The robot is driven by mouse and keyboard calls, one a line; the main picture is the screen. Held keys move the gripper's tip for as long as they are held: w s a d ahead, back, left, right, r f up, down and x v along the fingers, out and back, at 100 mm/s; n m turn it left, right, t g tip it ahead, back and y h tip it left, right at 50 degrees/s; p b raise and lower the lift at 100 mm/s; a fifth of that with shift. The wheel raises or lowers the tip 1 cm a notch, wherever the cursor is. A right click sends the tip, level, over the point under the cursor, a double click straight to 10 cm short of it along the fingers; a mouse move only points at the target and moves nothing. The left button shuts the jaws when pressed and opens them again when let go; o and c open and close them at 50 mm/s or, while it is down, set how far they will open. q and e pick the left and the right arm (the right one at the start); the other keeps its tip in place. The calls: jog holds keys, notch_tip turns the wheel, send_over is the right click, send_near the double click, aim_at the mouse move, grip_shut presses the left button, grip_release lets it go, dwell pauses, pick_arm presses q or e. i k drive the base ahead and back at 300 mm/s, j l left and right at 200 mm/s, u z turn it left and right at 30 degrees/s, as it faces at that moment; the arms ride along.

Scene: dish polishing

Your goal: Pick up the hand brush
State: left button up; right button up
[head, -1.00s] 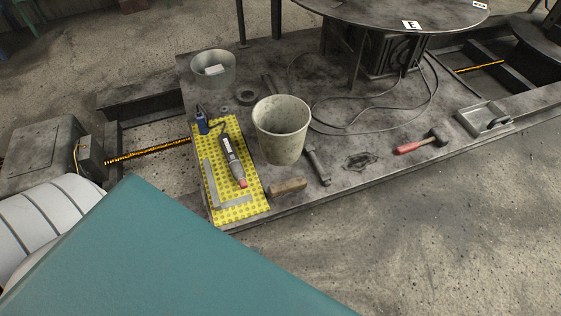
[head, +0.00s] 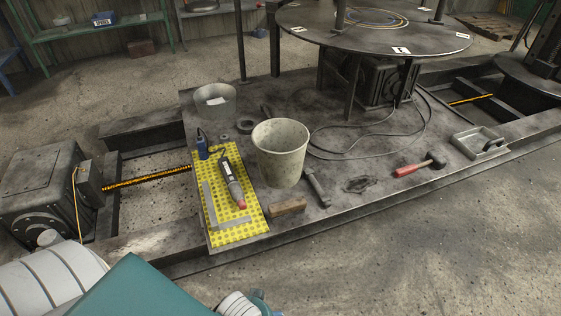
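A small brown, block-shaped object (head: 287,207) lies on the front of the dark metal platform (head: 330,215), just right of the yellow mat. It may be the hand brush; bristles cannot be made out at this size. Nothing touches it from above. Neither of my grippers is in view; only teal and white ribbed parts of my own body show along the lower left edge.
A pale bucket (head: 281,165) stands behind the block. A hammer (head: 317,188) lies to its right. The yellow mat (head: 232,238) holds a grey tool (head: 231,180). A red-handled mallet (head: 412,169) and metal tray (head: 463,143) lie farther right. Open floor lies in front.

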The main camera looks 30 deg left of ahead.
aim_at(297, 205)
jog(key=u, duration=0.45)
jog(key=k+l+u, duration=0.1)
jog(key=u, duration=0.4)
jog(key=k+l+u, duration=0.1)
jog(key=u, duration=0.35)
jog(key=k+l+u, duration=0.15)
jog(key=u, duration=0.35)
